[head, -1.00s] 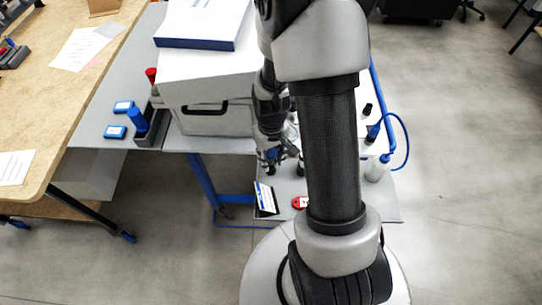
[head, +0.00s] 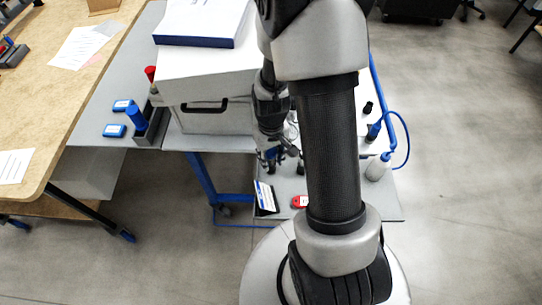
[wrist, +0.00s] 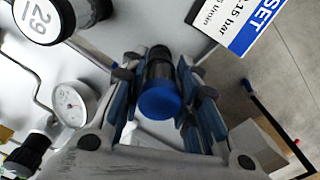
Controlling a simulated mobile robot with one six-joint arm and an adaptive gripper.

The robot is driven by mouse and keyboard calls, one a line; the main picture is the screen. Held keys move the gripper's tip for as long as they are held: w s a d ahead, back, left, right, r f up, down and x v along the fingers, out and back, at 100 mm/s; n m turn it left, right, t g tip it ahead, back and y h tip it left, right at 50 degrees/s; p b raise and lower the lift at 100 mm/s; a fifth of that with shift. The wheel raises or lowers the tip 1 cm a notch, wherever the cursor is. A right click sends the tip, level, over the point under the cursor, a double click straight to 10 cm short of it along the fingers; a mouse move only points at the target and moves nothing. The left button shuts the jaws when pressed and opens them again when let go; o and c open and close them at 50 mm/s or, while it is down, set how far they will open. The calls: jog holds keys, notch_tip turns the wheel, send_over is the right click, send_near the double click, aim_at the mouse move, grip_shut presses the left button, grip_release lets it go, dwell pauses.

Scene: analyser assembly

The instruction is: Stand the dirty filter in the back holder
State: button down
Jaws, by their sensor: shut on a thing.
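My gripper (wrist: 162,95) is shut on a dark cylinder with a blue end (wrist: 159,104), which lies between its two fingers in the wrist view. I cannot tell from its look whether this is the dirty filter. In the head view my gripper (head: 277,158) is low beside the white box, partly behind my own arm, and the held cylinder cannot be made out. A dark holder (head: 155,98) at the back of the grey bench has a red-topped piece (head: 150,73) at it. A nearer dark holder (head: 149,137) has a blue cylinder (head: 136,117) standing at it.
A large white box (head: 205,95) with a binder (head: 200,22) on top stands between my gripper and the holders. Two blue-edged small boxes (head: 114,130) lie left of them. The wrist view shows a gauge (wrist: 70,103) and a round part marked 29 (wrist: 42,22) close by.

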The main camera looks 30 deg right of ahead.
jog(key=c, duration=1.2)
grip_release()
jog(key=shift+o, duration=0.2)
notch_tip(320, 180, up, 12)
jog(key=shift+r, duration=0.1)
